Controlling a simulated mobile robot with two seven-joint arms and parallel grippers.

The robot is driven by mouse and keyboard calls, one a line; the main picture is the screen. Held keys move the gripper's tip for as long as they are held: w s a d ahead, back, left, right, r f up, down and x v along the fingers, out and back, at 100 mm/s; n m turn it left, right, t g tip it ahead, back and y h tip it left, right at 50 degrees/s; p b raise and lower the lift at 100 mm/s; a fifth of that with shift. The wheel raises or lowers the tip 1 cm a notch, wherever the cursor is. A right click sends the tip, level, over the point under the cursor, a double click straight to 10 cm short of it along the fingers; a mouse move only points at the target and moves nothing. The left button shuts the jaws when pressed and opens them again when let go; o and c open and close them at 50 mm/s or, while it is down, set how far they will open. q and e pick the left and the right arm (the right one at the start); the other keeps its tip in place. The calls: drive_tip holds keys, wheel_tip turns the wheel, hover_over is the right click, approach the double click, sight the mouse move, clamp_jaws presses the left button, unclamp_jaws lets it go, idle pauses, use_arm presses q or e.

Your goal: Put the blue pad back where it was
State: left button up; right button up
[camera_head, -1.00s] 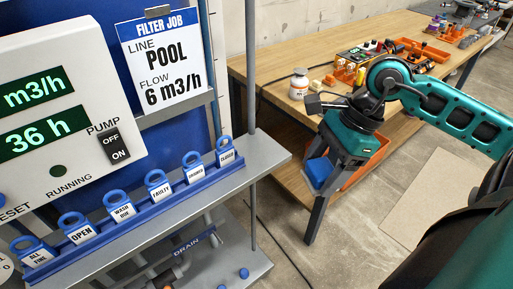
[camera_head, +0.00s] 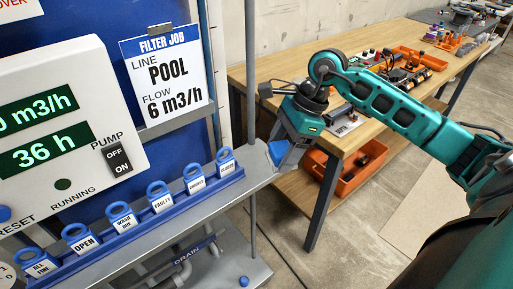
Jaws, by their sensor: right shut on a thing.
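The blue pad (camera_head: 279,153) shows as a small blue block at the tip of my right gripper (camera_head: 286,155). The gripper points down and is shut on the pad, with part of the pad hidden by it. Gripper and pad are close to the right end of the grey shelf (camera_head: 262,176) of the panel; I cannot tell whether they touch it. My left gripper is out of view.
A row of blue labelled tags (camera_head: 123,218) stands in a blue rack on the shelf. A grey post (camera_head: 250,120) rises beside my right gripper. A wooden bench (camera_head: 365,135) with parts stands behind, an orange bin (camera_head: 346,178) below it.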

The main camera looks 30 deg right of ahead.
hover_over(251, 162)
drive_tip(key=s+d, duration=0.1)
wheel_tip(251, 162, down, 2)
drive_tip(key=shift+d+p, duration=0.1)
drive_tip(key=shift+p, duration=0.4)
wheel_tip(251, 162, down, 4)
drive_tip(key=shift+w+f, duration=0.1)
drive_tip(key=shift+f, duration=0.15)
drive_tip(key=shift+w+f, duration=0.1)
drive_tip(key=shift+f, duration=0.1)
drive_tip(key=shift+f, duration=0.2)
drive_tip(key=o, duration=0.9)
drive_tip(key=shift+o, duration=0.2)
